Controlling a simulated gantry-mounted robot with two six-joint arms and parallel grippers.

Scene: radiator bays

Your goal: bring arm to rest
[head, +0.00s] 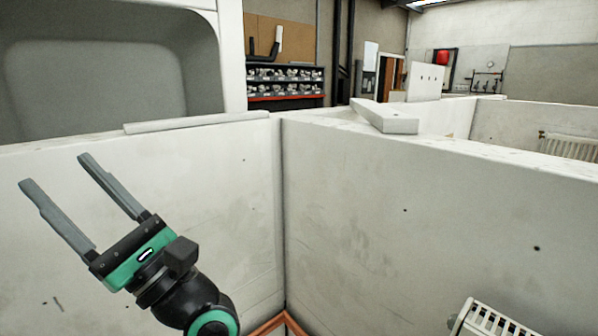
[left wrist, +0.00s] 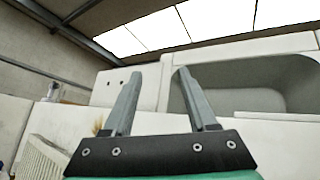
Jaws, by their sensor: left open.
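My left gripper (head: 54,188) is raised in front of the white bay wall at the left of the head view. Its two grey fingers are spread apart and point up and to the left. Nothing is between them. In the left wrist view the same gripper (left wrist: 155,82) shows open and empty, with walls and the roof behind it. My right gripper is in neither view.
White bay walls (head: 350,200) meet in a corner ahead. A white radiator (head: 495,320) is at the lower right, and another radiator (head: 570,146) hangs farther back. A loose white block (head: 385,117) lies on the wall top. Shelves (head: 285,84) stand beyond.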

